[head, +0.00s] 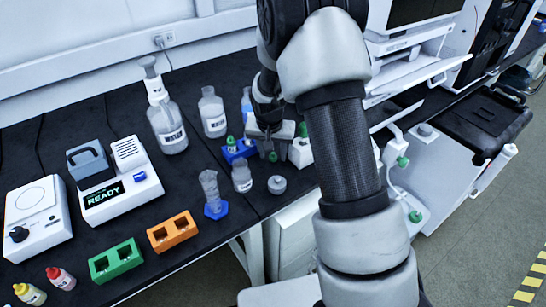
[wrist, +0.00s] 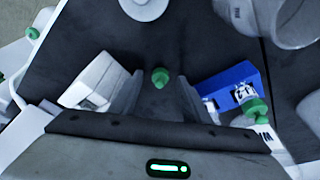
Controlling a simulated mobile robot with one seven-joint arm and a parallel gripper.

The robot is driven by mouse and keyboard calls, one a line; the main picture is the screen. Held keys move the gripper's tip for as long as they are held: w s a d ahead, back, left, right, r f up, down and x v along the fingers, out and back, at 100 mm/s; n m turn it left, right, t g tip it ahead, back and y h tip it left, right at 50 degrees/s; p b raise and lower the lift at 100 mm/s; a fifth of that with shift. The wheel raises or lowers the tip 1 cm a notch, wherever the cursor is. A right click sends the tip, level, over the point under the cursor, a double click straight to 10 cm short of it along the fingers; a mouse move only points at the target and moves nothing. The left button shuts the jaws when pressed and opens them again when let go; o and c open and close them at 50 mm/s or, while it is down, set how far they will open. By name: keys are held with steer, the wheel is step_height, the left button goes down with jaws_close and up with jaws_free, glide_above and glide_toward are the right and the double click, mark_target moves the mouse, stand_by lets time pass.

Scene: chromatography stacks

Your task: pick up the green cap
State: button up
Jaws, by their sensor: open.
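A small green cap (wrist: 160,77) shows in the wrist view, in line with the gap between my fingers; it also shows in the head view (head: 272,157) just below the fingers. My gripper (head: 273,149) is open, pointing down over the black bench. In the wrist view the fingers (wrist: 161,88) stand on either side of the cap, with nothing seen held. I cannot tell how much height separates the fingertips from the cap.
A blue rack (head: 238,150) with green-capped vials stands left of my gripper, a white block (head: 301,153) right of it. A small clear bottle (head: 242,176) and a grey round lid (head: 277,184) stand nearer the front edge. Orange (head: 172,231) and green (head: 116,261) racks lie left.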

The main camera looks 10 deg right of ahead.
jaws_close()
